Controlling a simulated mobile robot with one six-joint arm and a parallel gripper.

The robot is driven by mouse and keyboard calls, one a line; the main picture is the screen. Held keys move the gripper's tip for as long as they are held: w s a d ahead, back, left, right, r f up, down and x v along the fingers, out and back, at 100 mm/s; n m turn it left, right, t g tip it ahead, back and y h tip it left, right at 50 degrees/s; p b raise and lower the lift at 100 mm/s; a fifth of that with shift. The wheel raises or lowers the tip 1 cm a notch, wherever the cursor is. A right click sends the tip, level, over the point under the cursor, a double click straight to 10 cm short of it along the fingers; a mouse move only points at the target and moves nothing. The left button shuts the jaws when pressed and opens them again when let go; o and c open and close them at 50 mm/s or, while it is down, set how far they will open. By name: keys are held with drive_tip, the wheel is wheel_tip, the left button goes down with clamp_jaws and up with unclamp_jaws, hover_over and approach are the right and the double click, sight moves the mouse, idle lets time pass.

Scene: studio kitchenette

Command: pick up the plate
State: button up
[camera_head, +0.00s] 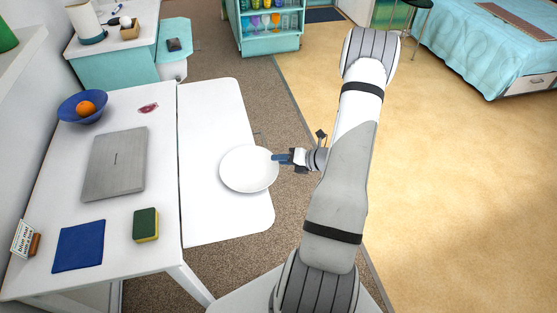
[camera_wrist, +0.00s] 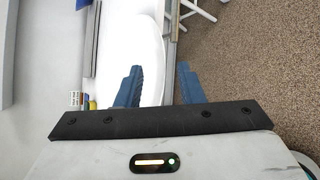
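The white round plate (camera_head: 247,170) lies at the right edge of the white table leaf (camera_head: 205,222), with its right side reaching past that edge. My gripper (camera_head: 277,157) is at the plate's right rim, its blue fingers pointing left toward it. In the wrist view the plate (camera_wrist: 135,45) shows as a large white shape. My gripper's fingers (camera_wrist: 160,83) stand apart there, the left one in front of the plate and the right one against the carpet. The rim passes between them. I cannot tell whether they touch it.
A grey laptop (camera_head: 115,165), a blue bowl (camera_head: 70,110) with an orange (camera_head: 85,108), a sponge (camera_head: 145,224) and a blue cloth (camera_head: 79,247) lie on the main table (camera_head: 105,215), left of the leaf. The leaf is otherwise bare. Open floor (camera_head: 450,180) lies to the right.

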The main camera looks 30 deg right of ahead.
drive_tip(key=v, duration=0.6)
drive_tip(key=shift+s, duration=0.1)
drive_tip(key=shift+c, duration=0.4)
